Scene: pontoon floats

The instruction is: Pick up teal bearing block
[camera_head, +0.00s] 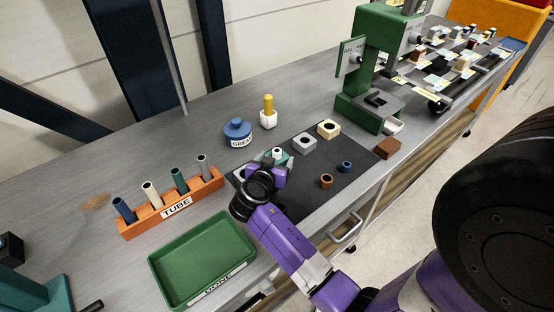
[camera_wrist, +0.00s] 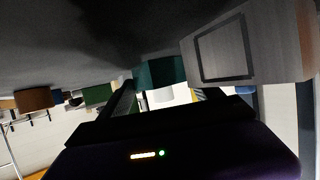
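The teal bearing block (camera_head: 270,155) stands on the dark mat, partly hidden behind my gripper (camera_head: 275,168). A small white round piece (camera_head: 277,153) shows at its top. In the wrist view, which looks upside down, the teal block (camera_wrist: 160,71) lies ahead, between the two dark fingers of my gripper (camera_wrist: 165,95). The fingers are apart. A white piece (camera_wrist: 160,95) shows against the block there. I cannot tell whether either finger touches the block.
A pale block (camera_head: 240,173) is close left of my gripper; a grey block (camera_head: 304,144) and cream block (camera_head: 328,129) stand to the right. Brown (camera_head: 326,181) and blue (camera_head: 346,167) bushings lie on the mat. A green tray (camera_head: 203,258), orange tube rack (camera_head: 171,208) and green press (camera_head: 365,110) surround it.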

